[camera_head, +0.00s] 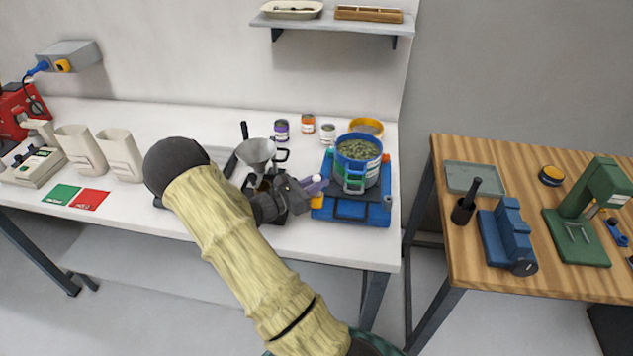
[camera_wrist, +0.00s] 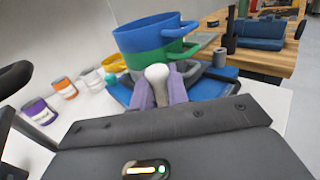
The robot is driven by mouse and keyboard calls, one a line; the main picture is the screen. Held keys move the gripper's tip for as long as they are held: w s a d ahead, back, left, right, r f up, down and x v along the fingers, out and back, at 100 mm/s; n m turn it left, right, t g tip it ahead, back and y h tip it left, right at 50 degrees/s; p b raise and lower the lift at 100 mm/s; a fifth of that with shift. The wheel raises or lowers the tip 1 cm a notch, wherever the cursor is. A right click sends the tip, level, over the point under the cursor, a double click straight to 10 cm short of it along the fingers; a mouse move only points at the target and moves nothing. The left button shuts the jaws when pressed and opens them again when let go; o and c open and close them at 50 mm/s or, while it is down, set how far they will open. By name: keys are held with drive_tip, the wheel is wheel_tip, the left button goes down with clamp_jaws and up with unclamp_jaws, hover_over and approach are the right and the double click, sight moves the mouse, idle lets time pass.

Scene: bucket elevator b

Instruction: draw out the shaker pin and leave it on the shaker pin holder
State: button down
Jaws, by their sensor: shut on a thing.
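My gripper (camera_head: 315,185) has purple fingers and is at the front left of the blue shaker (camera_head: 362,213). In the wrist view, my gripper (camera_wrist: 160,90) is shut on a pale rounded knob (camera_wrist: 157,72), which I take to be the shaker pin's head. The rest of the pin is hidden by the fingers, so I cannot tell how far in it sits. Stacked blue and green sieves (camera_head: 358,150) full of greenish grains stand on the shaker. I cannot pick out the shaker pin holder with certainty.
A metal funnel (camera_head: 256,152) on a dark stand is just left of the shaker, close to my arm. Small cans (camera_head: 308,123) and a yellow pan (camera_head: 366,127) stand behind. A wooden table (camera_head: 440,165) with tools is to the right, across a gap.

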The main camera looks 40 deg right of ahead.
drive_tip(key=shift+f, duration=0.15)
drive_tip(key=c, duration=1.3)
unclamp_jaws()
drive_tip(key=shift+a, duration=0.15)
drive_tip(key=w+a+b, duration=0.1)
drive_tip(key=a+b, duration=0.2)
drive_tip(key=a, duration=1.4)
drive_tip(key=shift+w, duration=0.2)
drive_tip(key=shift+a, duration=0.1)
